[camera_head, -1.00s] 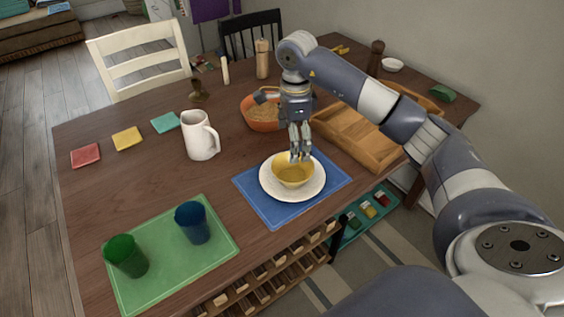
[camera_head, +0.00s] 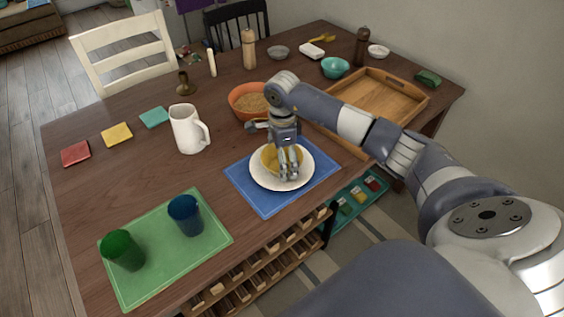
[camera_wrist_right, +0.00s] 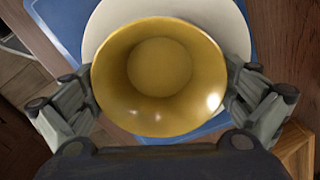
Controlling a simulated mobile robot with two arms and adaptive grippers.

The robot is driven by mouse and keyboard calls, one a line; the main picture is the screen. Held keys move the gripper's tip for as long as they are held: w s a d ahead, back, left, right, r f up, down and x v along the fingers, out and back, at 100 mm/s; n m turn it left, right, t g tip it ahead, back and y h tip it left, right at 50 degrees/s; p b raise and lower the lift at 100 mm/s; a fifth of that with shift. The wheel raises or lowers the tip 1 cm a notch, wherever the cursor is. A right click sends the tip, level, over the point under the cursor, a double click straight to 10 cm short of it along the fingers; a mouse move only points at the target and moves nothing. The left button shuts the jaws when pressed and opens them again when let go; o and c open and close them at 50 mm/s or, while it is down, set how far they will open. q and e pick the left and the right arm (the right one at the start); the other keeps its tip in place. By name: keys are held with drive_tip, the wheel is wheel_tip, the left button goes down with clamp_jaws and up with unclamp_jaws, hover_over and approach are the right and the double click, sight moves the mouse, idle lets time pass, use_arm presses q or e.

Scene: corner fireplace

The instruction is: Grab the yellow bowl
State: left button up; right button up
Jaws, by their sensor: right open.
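The yellow bowl (camera_head: 268,160) sits on a white plate (camera_head: 300,176) on a blue placemat (camera_head: 262,201) near the table's front edge. In the right wrist view the yellow bowl (camera_wrist_right: 160,75) fills the middle, with the plate (camera_wrist_right: 235,30) under it. My right gripper (camera_head: 288,170) reaches down over the bowl and hides part of it. In the right wrist view its open fingers (camera_wrist_right: 160,100) lie on either side of the bowl, close to its rim. I cannot tell whether they touch it. My left gripper is not in view.
An orange bowl (camera_head: 247,102) stands just behind my right gripper, and a white pitcher (camera_head: 186,130) to the left. A wooden tray (camera_head: 385,98) lies to the right. A green placemat (camera_head: 165,262) holds a green cup (camera_head: 122,250) and a blue cup (camera_head: 185,215).

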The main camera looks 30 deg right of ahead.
drive_tip(key=c, duration=0.9)
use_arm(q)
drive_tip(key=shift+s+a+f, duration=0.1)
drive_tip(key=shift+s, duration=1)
use_arm(e)
drive_tip(key=shift+c, duration=0.2)
drive_tip(key=shift+r, duration=0.15)
